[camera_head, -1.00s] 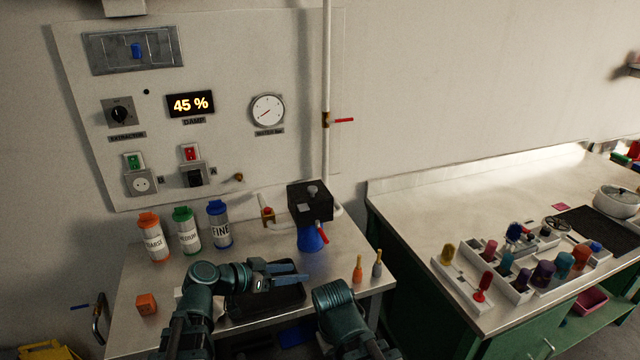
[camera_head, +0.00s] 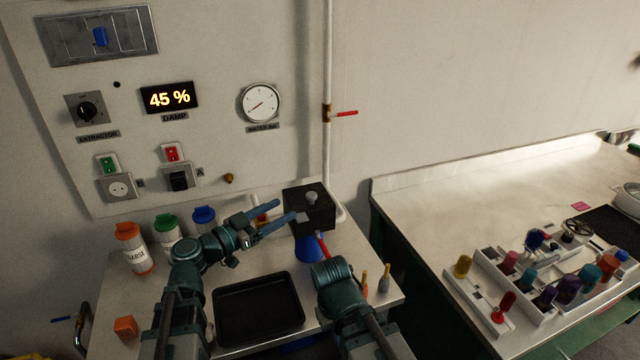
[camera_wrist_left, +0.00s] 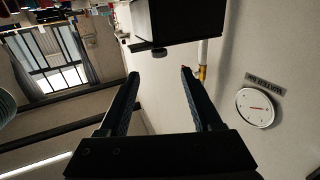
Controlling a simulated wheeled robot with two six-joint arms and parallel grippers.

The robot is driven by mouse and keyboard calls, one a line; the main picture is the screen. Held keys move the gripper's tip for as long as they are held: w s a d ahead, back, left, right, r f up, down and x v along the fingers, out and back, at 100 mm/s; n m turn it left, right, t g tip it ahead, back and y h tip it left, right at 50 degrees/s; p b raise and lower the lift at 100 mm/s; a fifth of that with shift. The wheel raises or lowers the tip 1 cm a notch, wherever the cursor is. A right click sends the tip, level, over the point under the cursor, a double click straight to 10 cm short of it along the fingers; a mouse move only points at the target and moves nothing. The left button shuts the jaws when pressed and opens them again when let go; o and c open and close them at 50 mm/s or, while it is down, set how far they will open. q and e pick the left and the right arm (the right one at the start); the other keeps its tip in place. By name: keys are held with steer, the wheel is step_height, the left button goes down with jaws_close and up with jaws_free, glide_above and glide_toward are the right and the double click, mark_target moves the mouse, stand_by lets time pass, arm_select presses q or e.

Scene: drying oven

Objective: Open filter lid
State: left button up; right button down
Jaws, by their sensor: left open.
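My left gripper (camera_head: 288,211) is open and empty at the left side of the black box. In the left wrist view the box (camera_wrist_left: 180,20) and its knob (camera_wrist_left: 159,52) lie just beyond the open fingertips (camera_wrist_left: 161,74), with the knob roughly between them. The lid looks shut. My right arm shows in front of the filter, but its gripper is not visible.
A black tray (camera_head: 258,308) lies on the bench. A white pipe (camera_head: 327,60) runs up behind the filter.

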mark_target(320, 198)
arm_select(q)
steer(key=x, duration=1.3)
steer(key=shift+w+d, duration=0.2)
steer(key=shift+d, duration=0.05)
jaws_close()
stand_by(1.0)
